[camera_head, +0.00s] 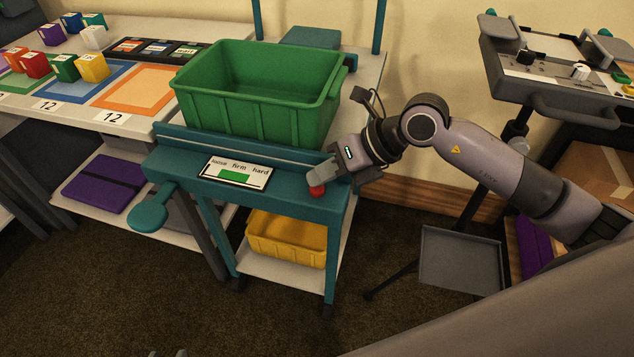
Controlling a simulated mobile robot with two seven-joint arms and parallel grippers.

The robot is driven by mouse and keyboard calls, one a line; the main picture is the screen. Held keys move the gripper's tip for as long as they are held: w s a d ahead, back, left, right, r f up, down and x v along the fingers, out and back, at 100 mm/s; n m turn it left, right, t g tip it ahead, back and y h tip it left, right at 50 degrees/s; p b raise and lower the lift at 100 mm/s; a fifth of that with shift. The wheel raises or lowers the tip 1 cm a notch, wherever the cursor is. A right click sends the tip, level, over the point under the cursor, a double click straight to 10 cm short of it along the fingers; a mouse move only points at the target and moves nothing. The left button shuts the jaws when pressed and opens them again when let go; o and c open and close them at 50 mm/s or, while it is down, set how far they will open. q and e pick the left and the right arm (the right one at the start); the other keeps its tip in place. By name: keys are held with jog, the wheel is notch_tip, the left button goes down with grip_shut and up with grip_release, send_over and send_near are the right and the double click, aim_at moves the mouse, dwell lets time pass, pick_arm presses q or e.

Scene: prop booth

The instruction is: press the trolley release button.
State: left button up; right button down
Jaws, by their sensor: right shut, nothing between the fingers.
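A teal trolley (287,199) stands in the middle of the head view. A red button (317,191) sits on the right part of its front face. My right gripper (318,181) is shut and empty, with its fingertips right at the top of the button. They appear to touch it, but I cannot tell how far the button is pushed in. The fingers partly cover the button. A label panel (234,173) reading loose, firm, hard has a green bar under the middle. My left gripper is not in view.
A green bin (255,110) sits on the trolley top and a yellow bin (285,240) on its lower shelf. A teal paddle-like handle (150,212) sticks out at the front left. A table with coloured cubes is at left; a console (560,75) stands at right.

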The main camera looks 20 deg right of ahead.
aim_at(323, 188)
jog(key=shift+r+p, duration=0.4)
jog(key=shift+r, duration=0.3)
notch_tip(323, 188, up, 5)
jog(key=p, duration=0.4)
jog(key=shift+r, duration=0.1)
dwell(0.5)
